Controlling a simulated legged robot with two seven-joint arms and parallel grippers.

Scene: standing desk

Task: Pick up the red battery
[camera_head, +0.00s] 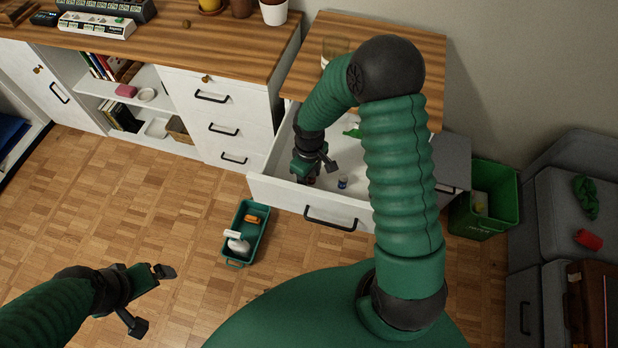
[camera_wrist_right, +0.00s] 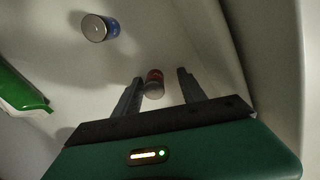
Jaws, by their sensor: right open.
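The red battery (camera_wrist_right: 154,84) lies in the open white drawer, between the two fingers of my right gripper (camera_wrist_right: 158,88) in the wrist view. The fingers stand apart on either side of it, with a gap on each side. In the head view my right gripper (camera_head: 318,167) reaches down into the drawer (camera_head: 280,192) near its left side, and mostly hides the red battery there. A blue battery (camera_wrist_right: 98,28) stands apart from it in the drawer; it also shows in the head view (camera_head: 343,182). My left gripper (camera_head: 150,298) hangs open and empty above the floor.
A green item (camera_wrist_right: 22,92) lies in the drawer. A green caddy (camera_head: 243,232) with a spray bottle sits on the floor left of the drawer. A green bin (camera_head: 483,200) stands to the right.

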